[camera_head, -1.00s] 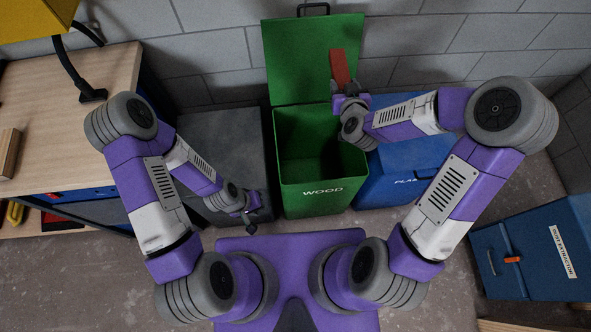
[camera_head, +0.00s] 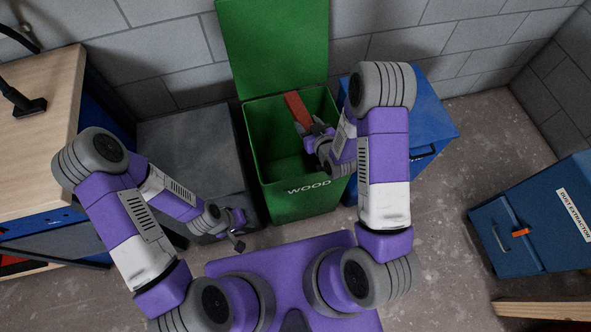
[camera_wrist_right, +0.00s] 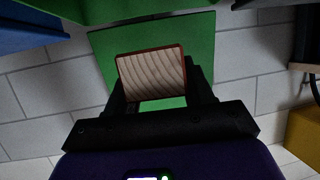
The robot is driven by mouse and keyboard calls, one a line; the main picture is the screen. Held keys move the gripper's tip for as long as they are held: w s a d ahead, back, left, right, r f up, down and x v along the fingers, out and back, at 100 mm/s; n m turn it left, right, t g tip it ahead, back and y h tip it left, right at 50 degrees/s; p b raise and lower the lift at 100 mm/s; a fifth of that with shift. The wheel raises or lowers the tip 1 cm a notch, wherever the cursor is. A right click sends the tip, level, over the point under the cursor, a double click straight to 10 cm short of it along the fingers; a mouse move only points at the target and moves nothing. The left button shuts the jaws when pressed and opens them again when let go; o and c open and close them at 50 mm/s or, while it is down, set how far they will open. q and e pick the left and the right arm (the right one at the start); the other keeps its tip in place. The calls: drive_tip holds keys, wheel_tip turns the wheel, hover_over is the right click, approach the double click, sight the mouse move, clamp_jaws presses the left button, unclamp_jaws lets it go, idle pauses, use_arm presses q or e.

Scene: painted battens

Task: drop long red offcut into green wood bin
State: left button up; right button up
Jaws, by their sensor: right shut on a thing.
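The red offcut (camera_head: 298,109) is held in my right gripper (camera_head: 313,131) over the open mouth of the green wood bin (camera_head: 292,203). In the right wrist view the offcut (camera_wrist_right: 152,76) shows its pale end grain between the two dark fingers of my right gripper (camera_wrist_right: 160,95). The bin's green lid (camera_head: 275,45) stands open against the wall. I cannot tell whether the offcut's far end is below the rim. My left gripper (camera_head: 238,232) is empty, low in front of the grey bin, and its fingers are too small to judge.
A grey bin (camera_head: 190,140) stands left of the green bin and a blue bin (camera_head: 428,115) right of it. A wooden workbench (camera_head: 45,130) is at the left. A blue dust extractor (camera_head: 530,215) and a plank (camera_head: 540,310) are at the right.

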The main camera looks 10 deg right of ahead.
wheel_tip(320, 180, down, 5)
drive_tip(key=b, duration=0.2)
drive_tip(key=shift+r+b, duration=0.15)
drive_tip(key=shift+b, duration=0.25)
drive_tip(key=o, duration=1.2)
drive_tip(key=p+v, duration=0.1)
drive_tip(key=v, duration=0.6)
drive_tip(key=shift+s+r, duration=0.15)
drive_tip(key=shift+s, duration=0.1)
